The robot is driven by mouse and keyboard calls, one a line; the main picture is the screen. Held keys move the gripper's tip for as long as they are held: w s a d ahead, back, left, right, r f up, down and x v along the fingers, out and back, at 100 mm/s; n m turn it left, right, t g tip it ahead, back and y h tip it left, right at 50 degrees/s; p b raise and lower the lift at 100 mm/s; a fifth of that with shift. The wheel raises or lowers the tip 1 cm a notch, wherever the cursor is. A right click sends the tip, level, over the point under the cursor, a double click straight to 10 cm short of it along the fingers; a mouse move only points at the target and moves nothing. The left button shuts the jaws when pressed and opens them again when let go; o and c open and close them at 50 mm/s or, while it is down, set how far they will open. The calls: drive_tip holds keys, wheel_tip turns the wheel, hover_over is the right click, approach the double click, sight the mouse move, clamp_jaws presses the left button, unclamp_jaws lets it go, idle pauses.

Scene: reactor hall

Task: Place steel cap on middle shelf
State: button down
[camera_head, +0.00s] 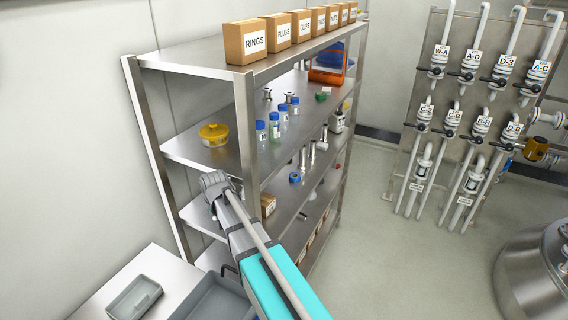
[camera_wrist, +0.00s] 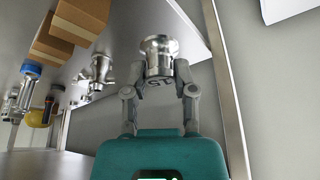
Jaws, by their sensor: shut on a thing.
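My gripper (camera_wrist: 160,80) is shut on a shiny round steel cap (camera_wrist: 159,45), held between its two fingertips in the wrist view. The cap cannot be told apart from the gripper there. A middle shelf (camera_head: 197,212) of the rack lies close to the gripper. Whether the cap touches it cannot be told.
A yellow tub (camera_head: 213,134) and blue-capped bottles (camera_head: 261,131) stand on the shelf above. The wrist view shows a steel fitting (camera_wrist: 98,74) left of the cap and brown boxes (camera_wrist: 75,22). A rack post (camera_wrist: 228,90) is close on the right. A grey tray (camera_head: 134,298) lies below.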

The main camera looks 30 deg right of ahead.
drive_tip(key=w+a+f+m+h+b, duration=0.1)
drive_tip(key=w+a+f+m+b, duration=0.3)
drive_tip(key=w+f+b, duration=0.3)
wheel_tip(320, 180, down, 3)
drive_tip(key=b, duration=0.2)
drive_tip(key=shift+r+m+h+b, duration=0.2)
drive_tip(key=shift+m+h+b, duration=0.15)
drive_tip(key=shift+m+h, duration=0.05)
drive_tip(key=w+d, duration=0.2)
drive_tip(key=w, duration=0.3)
drive_tip(key=w+d, duration=0.2)
drive_tip(key=w, duration=0.3)
drive_tip(key=w+d, duration=0.2)
drive_tip(key=w, duration=0.3)
drive_tip(key=shift+d, duration=0.25)
drive_tip(key=shift+w, duration=0.1)
